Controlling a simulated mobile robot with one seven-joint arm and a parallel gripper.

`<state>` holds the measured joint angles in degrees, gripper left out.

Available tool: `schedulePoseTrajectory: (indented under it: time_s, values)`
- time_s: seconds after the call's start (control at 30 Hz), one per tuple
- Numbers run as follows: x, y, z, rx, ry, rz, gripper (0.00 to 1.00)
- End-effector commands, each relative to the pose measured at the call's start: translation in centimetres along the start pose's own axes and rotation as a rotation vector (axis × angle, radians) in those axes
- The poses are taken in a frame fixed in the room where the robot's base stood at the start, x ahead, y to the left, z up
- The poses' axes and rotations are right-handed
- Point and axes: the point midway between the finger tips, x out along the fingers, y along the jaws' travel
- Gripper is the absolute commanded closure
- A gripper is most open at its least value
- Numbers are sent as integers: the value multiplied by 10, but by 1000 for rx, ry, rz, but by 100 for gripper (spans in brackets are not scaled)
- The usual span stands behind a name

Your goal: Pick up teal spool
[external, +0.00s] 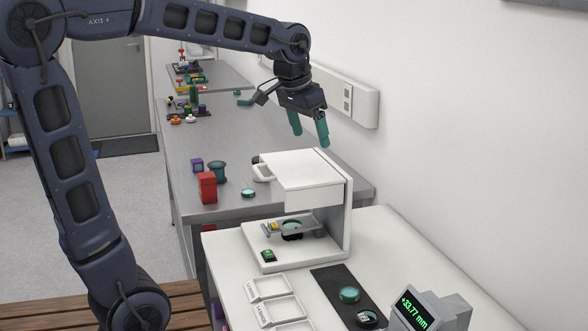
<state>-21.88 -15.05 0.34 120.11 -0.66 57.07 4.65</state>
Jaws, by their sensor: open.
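A dark teal spool (217,172) stands upright on the grey metal bench, between a small purple block and the white instrument. My gripper (310,131) has two teal fingers that point down and stand apart, with nothing between them. It hangs in the air above and behind the white instrument, to the right of the spool in the picture and clear of it.
The white interferometer (301,183) stands on the white table (390,240). A red block (207,188), a purple block (197,166) and a teal-topped disc (248,193) sit around the spool. White trays (268,287) and a readout (417,311) are in front. More parts crowd the bench's far end.

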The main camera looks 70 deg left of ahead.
Motion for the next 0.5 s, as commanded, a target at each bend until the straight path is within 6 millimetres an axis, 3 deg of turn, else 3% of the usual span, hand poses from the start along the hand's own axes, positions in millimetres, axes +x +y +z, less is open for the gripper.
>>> schedulePoseTrajectory:
  time_s: [0.2, 0.5]
  values:
    - [22, -66, -60, -89, -30, -29, 23]
    - [63, -174, -120, -207, -67, -61, 23]
